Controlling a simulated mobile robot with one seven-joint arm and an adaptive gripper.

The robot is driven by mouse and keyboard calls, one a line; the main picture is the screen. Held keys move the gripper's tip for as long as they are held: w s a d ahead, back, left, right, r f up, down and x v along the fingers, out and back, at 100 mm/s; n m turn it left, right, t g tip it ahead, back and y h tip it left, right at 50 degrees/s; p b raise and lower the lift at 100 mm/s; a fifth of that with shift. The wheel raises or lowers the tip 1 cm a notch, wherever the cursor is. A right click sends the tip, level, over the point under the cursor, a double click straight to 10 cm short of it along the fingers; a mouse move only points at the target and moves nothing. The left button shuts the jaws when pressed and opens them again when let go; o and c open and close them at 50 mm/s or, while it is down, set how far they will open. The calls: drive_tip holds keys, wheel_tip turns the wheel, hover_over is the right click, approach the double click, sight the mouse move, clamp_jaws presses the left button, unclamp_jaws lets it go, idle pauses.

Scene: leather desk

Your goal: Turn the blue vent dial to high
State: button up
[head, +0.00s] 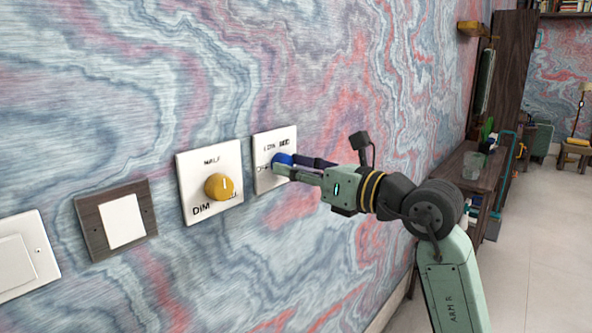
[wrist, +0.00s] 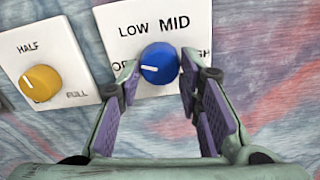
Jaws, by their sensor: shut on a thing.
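The blue vent dial (wrist: 158,62) sits on a white wall plate (wrist: 120,14) marked LOW and MID, with OFF and HIGH partly covered by my fingers. The dial's white mark points left, toward the OFF label. My gripper (wrist: 161,75) has one finger on each side of the dial and is shut on it. In the head view the blue dial (head: 283,158) is partly hidden behind the fingers of my gripper (head: 285,166).
A yellow dial (head: 219,187) on a plate marked HALF and DIM is to the left. Beyond it are a wood-framed switch (head: 122,221) and a white switch (head: 17,263). A dark shelf (head: 483,175) with objects stands along the wall at right. The floor at right is open.

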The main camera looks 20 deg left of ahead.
drive_tip(key=m, duration=0.7)
drive_tip(key=m+p, duration=0.1)
drive_tip(key=m, duration=0.6)
drive_tip(key=m+p, duration=0.1)
drive_tip(key=m, duration=0.6)
drive_tip(key=shift+s+r, duration=0.1)
drive_tip(key=shift+r, duration=0.2)
drive_tip(key=m+p, duration=0.1)
drive_tip(key=m, duration=0.2)
drive_tip(key=shift+m, duration=0.4)
drive_tip(key=m+p, duration=0.1)
drive_tip(key=m, duration=0.3)
drive_tip(key=shift+p, duration=0.4)
drive_tip(key=shift+m+p, duration=0.5)
drive_tip(key=shift+m, duration=1)
drive_tip(key=o, duration=1.2)
drive_tip(key=shift+c, duration=0.2)
